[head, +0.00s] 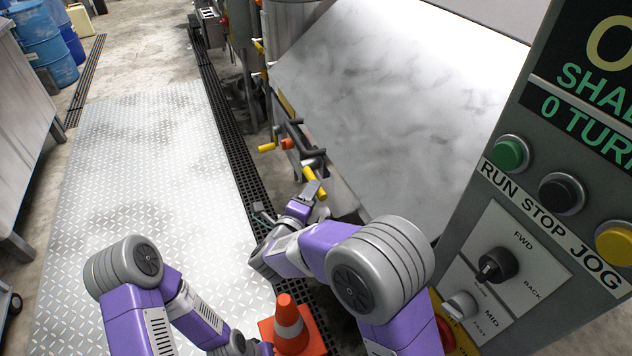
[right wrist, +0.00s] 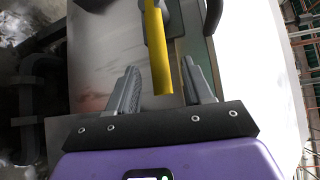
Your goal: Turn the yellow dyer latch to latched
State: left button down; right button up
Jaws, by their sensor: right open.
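The yellow latch handle (head: 312,176) is a short bar on a dark pivot at the lower front edge of the pale dyer (head: 390,95). In the right wrist view, the yellow handle (right wrist: 160,50) hangs between the fingers of my right gripper (right wrist: 161,72). My right gripper (head: 310,190) is open at the handle's lower end in the head view, with a gap showing on both sides in the wrist view. Contact cannot be told. My left arm comes in at the bottom left, but its gripper fingers do not show.
Another yellow handle (head: 266,147) and an orange knob (head: 288,143) sit left of the latch. A traffic cone (head: 291,325) stands below my right arm. The control panel (head: 530,200) fills the right side. The metal floor plate (head: 150,170) is clear.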

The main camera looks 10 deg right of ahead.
jog(key=shift+b+x, duration=0.3)
jog(key=shift+x, duration=2.05)
jog(key=shift+c, duration=0.3)
grip_shut()
